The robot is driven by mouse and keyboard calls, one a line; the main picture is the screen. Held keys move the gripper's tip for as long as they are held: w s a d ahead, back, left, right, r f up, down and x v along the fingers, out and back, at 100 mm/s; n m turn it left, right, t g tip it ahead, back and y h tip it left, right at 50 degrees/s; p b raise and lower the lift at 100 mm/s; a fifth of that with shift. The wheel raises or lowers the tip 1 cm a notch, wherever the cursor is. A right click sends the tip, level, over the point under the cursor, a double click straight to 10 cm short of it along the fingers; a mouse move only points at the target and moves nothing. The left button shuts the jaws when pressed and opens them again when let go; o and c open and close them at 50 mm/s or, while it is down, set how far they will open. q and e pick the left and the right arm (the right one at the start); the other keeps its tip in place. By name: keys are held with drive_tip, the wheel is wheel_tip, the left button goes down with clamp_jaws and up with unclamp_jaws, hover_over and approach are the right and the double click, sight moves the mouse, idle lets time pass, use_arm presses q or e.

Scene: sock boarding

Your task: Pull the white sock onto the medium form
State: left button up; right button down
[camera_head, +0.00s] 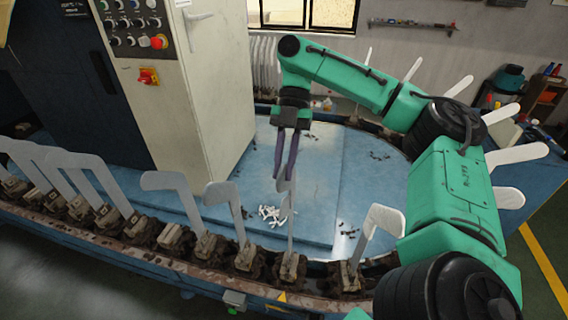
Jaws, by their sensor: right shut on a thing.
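My right gripper (285,176) hangs from the green arm, fingers pointing down, just above the blue platform. Its fingers close on a pale piece that looks like the white sock (284,187), at the top of a narrow upright form (291,225). The sock is small here and partly hidden by the fingers; I cannot tell how far it covers the form. A bent form (233,210) stands to the left and another form (378,222), whiter at its top, to the right. I cannot tell which is the medium one. My left gripper is out of view.
Several more pale forms (85,165) stand along the rusty conveyor rim (130,255). A heap of small white pieces (272,214) lies on the blue platform (335,165). A control cabinet (205,90) rises at the left. More forms (522,155) stand behind my right arm.

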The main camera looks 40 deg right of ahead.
sight(284, 198)
drive_tip(key=shift+f+b, duration=2.45)
drive_tip(key=shift+f, duration=2.5)
drive_tip(key=c, duration=0.7)
unclamp_jaws()
drive_tip(key=shift+c, duration=0.2)
drive_tip(key=v, duration=0.3)
drive_tip(key=shift+b, duration=0.4)
drive_tip(key=p+v, duration=1)
drive_tip(key=shift+a+r, duration=0.15)
drive_tip(key=shift+r, duration=0.1)
drive_tip(key=shift+w+d+r+p, duration=0.25)
drive_tip(key=shift+d+r+p, duration=0.2)
drive_tip(key=shift+p, duration=0.15)
drive_tip(key=shift+w, duration=0.1)
drive_tip(key=shift+d, duration=0.1)
